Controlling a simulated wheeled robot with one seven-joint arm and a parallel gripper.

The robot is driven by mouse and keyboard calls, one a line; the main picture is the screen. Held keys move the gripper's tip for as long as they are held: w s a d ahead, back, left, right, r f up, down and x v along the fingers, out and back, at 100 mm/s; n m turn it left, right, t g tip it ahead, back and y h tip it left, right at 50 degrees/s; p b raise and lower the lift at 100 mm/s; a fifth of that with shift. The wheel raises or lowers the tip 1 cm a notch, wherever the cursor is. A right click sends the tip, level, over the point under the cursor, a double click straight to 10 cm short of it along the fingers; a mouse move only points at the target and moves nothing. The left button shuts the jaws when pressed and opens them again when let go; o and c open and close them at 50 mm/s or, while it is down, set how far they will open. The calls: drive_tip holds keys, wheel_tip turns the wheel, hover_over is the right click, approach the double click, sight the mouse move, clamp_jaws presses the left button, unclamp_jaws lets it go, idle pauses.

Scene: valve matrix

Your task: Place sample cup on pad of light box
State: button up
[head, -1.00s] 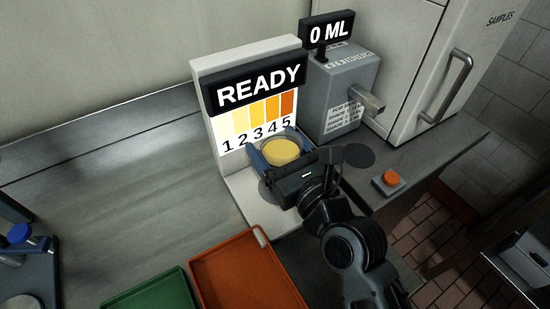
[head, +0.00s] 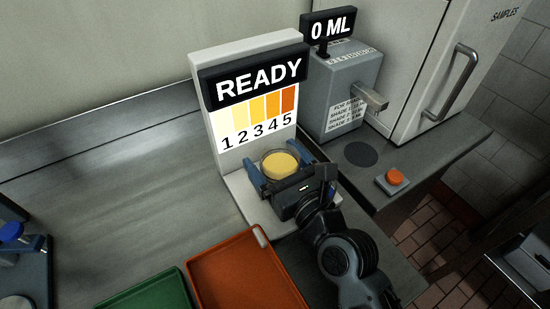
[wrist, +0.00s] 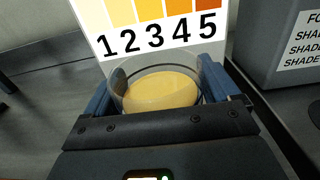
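The sample cup (head: 280,165) is a clear round cup with yellow contents. It is upright, low in front of the shade scale of the light box (head: 224,150). My gripper (head: 279,166) has its blue fingers on both sides of the cup, shut on it as far as I can see. In the wrist view the cup (wrist: 160,92) sits between the fingers, close against both. The pad of the light box is hidden under the cup and gripper, so I cannot tell whether the cup touches it. The light box display (head: 257,80) reads READY.
A grey dispenser (head: 345,90) reading 0 ML stands at right, with a dark disc (head: 360,153) on the counter before it. An orange button (head: 395,177) is farther right. Orange (head: 240,265) and green (head: 150,292) trays lie in front.

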drive_tip(key=shift+o, duration=0.8)
drive_tip(key=shift+r, duration=0.3)
drive_tip(key=b+v, duration=0.1)
drive_tip(key=v, duration=1)
drive_tip(key=shift+d+f+b, duration=0.1)
drive_tip(key=shift+f+b, duration=0.1)
drive_tip(key=shift+b, duration=0.1)
drive_tip(key=shift+s+d+r, duration=0.1)
drive_tip(key=shift+s+d, duration=0.15)
drive_tip(key=shift+s, duration=0.1)
